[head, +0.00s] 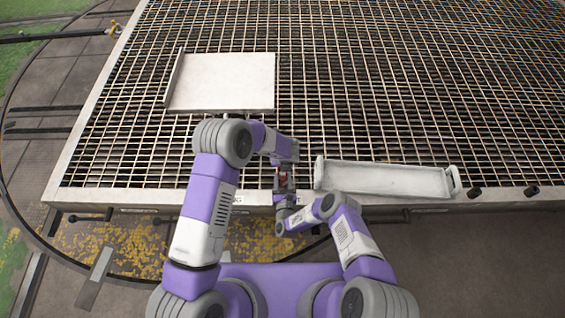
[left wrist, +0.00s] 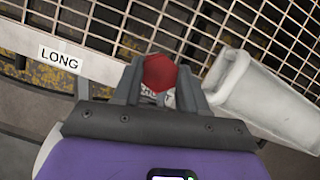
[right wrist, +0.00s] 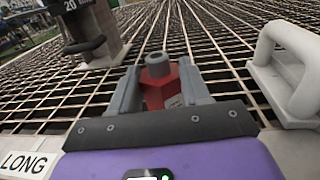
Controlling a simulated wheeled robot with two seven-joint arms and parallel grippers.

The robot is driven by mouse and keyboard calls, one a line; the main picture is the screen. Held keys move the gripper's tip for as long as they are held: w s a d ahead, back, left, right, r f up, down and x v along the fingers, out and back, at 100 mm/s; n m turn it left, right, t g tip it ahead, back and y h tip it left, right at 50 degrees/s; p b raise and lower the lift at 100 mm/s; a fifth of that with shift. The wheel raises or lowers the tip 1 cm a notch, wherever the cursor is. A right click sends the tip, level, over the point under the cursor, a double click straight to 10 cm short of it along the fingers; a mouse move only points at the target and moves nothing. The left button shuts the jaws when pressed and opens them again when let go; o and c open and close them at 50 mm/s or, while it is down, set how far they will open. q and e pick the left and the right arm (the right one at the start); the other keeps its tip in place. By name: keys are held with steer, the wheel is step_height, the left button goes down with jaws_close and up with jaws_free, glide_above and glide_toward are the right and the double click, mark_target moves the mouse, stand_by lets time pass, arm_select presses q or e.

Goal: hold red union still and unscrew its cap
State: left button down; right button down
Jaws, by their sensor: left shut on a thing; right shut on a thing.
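The red union (right wrist: 158,94) is upright in the right wrist view, with a grey hexagonal, hollow-looking top (right wrist: 157,64). My right gripper (right wrist: 161,85) is shut on its red body. In the left wrist view, my left gripper (left wrist: 160,83) is shut on a red hexagonal piece (left wrist: 159,73). In the head view, a small patch of red (head: 283,181) shows between the two grippers, near the grating's front edge. The left jaws do not show on the grey top in the right wrist view. I cannot tell whether the two red parts are joined.
A white tray with raised ends (head: 385,179) lies close on the right. A flat pale panel (head: 225,82) lies farther back on the left. A "LONG" label (left wrist: 60,59) marks the front edge. A dark part marked "20" (right wrist: 75,25) stands at upper left. Open grating surrounds these.

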steer(key=shift+c, duration=2.3)
jaws_free()
